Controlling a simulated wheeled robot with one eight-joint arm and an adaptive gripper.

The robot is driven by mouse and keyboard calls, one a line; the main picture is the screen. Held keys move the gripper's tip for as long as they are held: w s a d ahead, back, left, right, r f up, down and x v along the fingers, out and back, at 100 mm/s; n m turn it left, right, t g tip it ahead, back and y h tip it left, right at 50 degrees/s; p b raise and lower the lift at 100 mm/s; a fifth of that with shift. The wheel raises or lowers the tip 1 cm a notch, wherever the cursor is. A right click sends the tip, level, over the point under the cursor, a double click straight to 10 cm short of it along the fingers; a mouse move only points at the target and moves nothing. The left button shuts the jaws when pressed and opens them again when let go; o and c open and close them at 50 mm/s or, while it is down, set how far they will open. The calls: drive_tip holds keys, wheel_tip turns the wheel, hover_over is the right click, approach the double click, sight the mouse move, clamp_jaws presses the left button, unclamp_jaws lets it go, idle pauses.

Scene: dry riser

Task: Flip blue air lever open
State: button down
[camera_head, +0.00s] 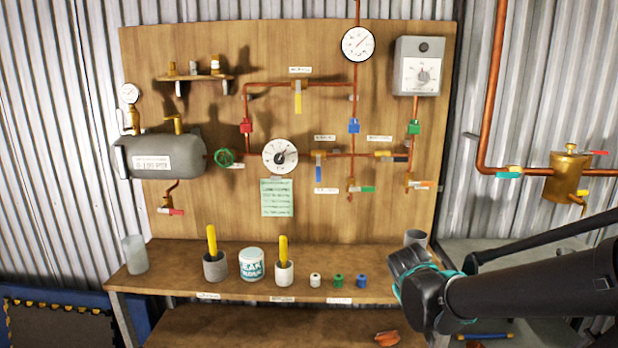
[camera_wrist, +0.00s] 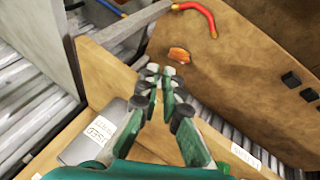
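The blue air lever (camera_head: 318,167) hangs straight down from a brass valve on the copper pipe, right of the large round dial, in the head view. It stands crosswise to the level pipe. My gripper (camera_head: 408,262) is at the lower right of the board, by the shelf's right end, well apart from the lever. In the wrist view my gripper (camera_wrist: 160,74) has its green fingers apart with a narrow gap between the tips. Nothing is held; bare wood shows between the fingers. The blue lever is not visible in the wrist view.
The shelf (camera_head: 205,279) bears cups, a can and small coloured fittings. A green lever (camera_head: 366,189), an orange lever (camera_head: 423,184) and a yellow lever (camera_head: 298,102) are near the blue one. The grey box (camera_head: 418,66) juts out at upper right. Space before the board is clear.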

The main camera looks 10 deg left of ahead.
drive_tip(key=w+a+r+n, duration=0.1)
drive_tip(key=w+r, duration=0.1)
drive_tip(key=w+a+r+n+t+h, duration=0.1)
drive_tip(key=w+a+r, duration=0.1)
drive_tip(key=w+a+r+n+t, duration=0.1)
drive_tip(key=w+a+r, duration=0.1)
drive_tip(key=shift+w+a+r+h, duration=0.1)
drive_tip(key=shift+w+a+h, duration=0.2)
drive_tip(key=shift+w, duration=0.1)
drive_tip(key=w+a+r+n+t, duration=0.3)
drive_tip(key=w+a+r, duration=0.2)
drive_tip(key=a+r, duration=0.25)
drive_tip(key=n+t+y, duration=0.2)
drive_tip(key=n+t, duration=0.4)
drive_tip(key=t, duration=0.1)
approach(318, 169)
drive_tip(key=s+a+f, duration=0.2)
drive_tip(key=s+a, duration=0.1)
drive_tip(key=a, duration=0.4)
drive_tip(key=shift+w+d+r, duration=0.1)
drive_tip(key=shift+w+d, duration=0.05)
drive_tip(key=shift+d, duration=0.1)
drive_tip(key=w+d, duration=0.5)
drive_tip(key=w, duration=0.5)
drive_tip(key=shift+w+d, duration=0.2)
